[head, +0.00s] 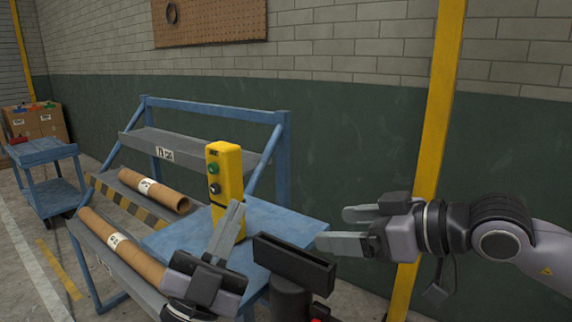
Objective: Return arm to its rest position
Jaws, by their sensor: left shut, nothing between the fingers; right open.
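My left gripper (237,208) comes up from the bottom centre. Its fingers are together, point upward and hold nothing. They overlap the lower part of a yellow control box (228,162) in the head view; I cannot tell whether they touch it. The box stands upright on a blue tabletop (281,222) and has a green button and a dark knob on its front. My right gripper (331,228) reaches in from the right with its fingers apart, pointing left. It is empty and in front of the dark green wall, by the tabletop's right edge.
A blue rack holds two brown cardboard tubes, one on the middle shelf (154,190) and one on the lower shelf (122,249). A yellow post (440,110) stands behind my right arm. A blue cart (45,152) and cardboard boxes (38,121) are at far left.

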